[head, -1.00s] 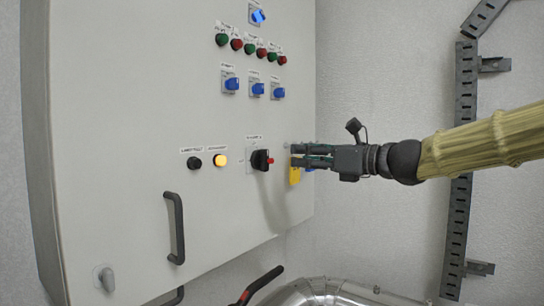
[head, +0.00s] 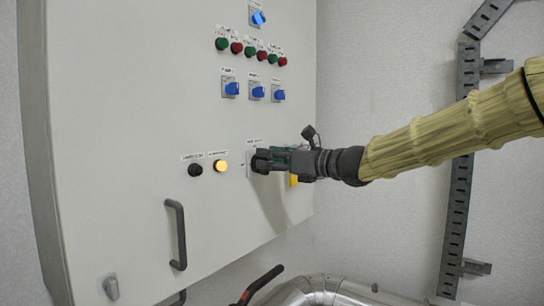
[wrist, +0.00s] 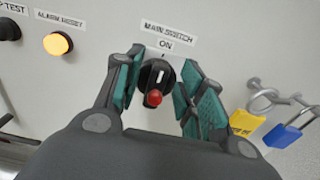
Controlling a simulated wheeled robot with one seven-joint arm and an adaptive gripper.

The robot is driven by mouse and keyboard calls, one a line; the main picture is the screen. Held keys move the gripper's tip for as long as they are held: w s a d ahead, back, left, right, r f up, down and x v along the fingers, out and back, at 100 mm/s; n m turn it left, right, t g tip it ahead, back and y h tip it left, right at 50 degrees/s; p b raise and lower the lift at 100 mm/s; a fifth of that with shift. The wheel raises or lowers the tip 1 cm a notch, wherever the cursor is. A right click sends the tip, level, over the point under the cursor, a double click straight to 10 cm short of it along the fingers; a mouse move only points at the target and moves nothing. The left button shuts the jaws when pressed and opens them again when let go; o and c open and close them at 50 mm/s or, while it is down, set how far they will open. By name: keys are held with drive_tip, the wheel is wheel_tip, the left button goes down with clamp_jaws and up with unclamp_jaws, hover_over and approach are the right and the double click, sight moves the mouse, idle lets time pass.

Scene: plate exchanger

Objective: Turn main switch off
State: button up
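The main switch (wrist: 158,78) is a black rotary knob with a red tip, under a label reading MAIN SWITCH and ON, in the wrist view. Its white pointer mark stands roughly upright, toward ON. My gripper (wrist: 158,88) is open, with one teal-padded finger on each side of the knob. A gap shows between the knob and each finger. In the head view my gripper (head: 262,160) is at the cabinet face and hides most of the switch.
The cabinet door (head: 110,110) carries a lit amber alarm reset button (head: 221,166), a black button (head: 195,170) and a handle (head: 177,235). Blue selectors (head: 257,91) sit above.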

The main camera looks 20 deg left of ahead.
clamp_jaws()
